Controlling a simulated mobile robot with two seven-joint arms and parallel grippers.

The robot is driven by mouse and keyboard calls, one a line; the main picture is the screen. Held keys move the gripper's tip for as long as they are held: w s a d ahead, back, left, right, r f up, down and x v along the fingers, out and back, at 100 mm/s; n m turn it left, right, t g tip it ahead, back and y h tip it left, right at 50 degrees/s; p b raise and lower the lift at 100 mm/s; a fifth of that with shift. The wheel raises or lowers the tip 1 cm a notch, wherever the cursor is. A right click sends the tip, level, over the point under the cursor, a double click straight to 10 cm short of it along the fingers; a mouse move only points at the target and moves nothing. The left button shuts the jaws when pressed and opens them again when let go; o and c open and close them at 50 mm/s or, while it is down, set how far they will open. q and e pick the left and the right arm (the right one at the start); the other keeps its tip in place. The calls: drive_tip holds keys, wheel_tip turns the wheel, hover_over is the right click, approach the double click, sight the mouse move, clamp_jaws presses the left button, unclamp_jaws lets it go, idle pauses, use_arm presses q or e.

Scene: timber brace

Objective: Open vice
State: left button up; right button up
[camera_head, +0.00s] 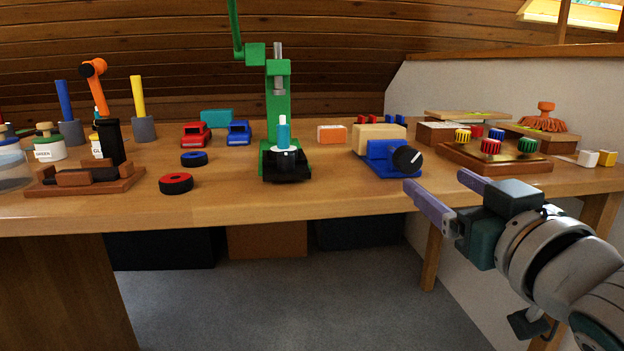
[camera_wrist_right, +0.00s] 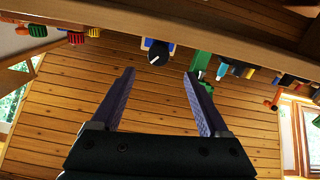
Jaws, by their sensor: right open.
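The vice (camera_head: 384,158) is blue with a black round knob (camera_head: 407,159) that carries a pale pointer line. It sits near the front edge of the bench, right of centre in the head view, with a tan wooden block (camera_head: 379,137) at its top. In the right wrist view the knob (camera_wrist_right: 158,53) shows beyond my fingers, near the top. My right gripper (camera_head: 444,194) is open and empty, in front of the bench edge, lower and to the right of the vice, touching nothing. My left gripper is in neither view.
A green press (camera_head: 278,110) stands left of the vice. A wooden tray (camera_head: 494,157) with several coloured knobs lies to the right. An orange-and-white box (camera_head: 331,134) sits behind, between press and vice. The bench front (camera_head: 300,208) is bare, with open floor before it.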

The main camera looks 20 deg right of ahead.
sight(411, 160)
drive_tip(key=b+x, duration=0.2)
drive_tip(key=x, duration=0.7)
drive_tip(key=shift+d+r, duration=0.1)
drive_tip(key=shift+r, duration=0.05)
drive_tip(key=shift+c, duration=0.2)
